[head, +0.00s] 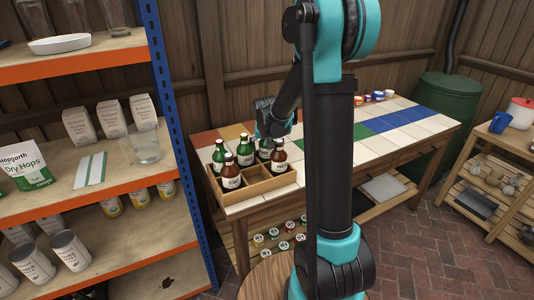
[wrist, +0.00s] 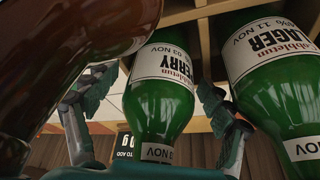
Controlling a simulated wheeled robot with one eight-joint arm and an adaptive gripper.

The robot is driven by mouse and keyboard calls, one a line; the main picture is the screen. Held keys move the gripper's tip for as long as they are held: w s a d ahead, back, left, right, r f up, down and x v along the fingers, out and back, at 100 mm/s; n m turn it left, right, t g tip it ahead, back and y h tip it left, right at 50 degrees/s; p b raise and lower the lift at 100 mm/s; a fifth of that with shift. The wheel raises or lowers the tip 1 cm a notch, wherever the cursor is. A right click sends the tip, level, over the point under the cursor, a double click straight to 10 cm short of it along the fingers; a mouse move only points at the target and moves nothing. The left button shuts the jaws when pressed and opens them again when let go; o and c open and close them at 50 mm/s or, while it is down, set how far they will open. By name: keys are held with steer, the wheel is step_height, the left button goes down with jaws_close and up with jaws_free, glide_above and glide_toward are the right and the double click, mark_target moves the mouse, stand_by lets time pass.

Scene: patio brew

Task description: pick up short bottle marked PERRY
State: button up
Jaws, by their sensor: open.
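In the wrist view, the short green bottle marked PERRY (wrist: 160,103) stands between the fingers of my gripper (wrist: 156,118). Its white label reads upside down, with 03 NOV on it. The gripper is open, one finger to each side of the bottle; whether either finger touches it I cannot tell. In the head view, my gripper (head: 272,122) is over the bottles in a wooden crate (head: 262,187). The labels are too small there to tell which one is PERRY.
A green LAGER bottle (wrist: 270,80) stands close on the right in the wrist view, and a brown bottle (wrist: 75,40) crowds the upper left. The tiled table (head: 375,143) has free room right of the crate. A shelf rack (head: 165,120) stands left.

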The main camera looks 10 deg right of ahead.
steer(key=shift+c, duration=0.6)
steer(key=c, duration=1.7)
steer(key=shift+o, duration=0.2)
steer(key=shift+r, duration=0.15)
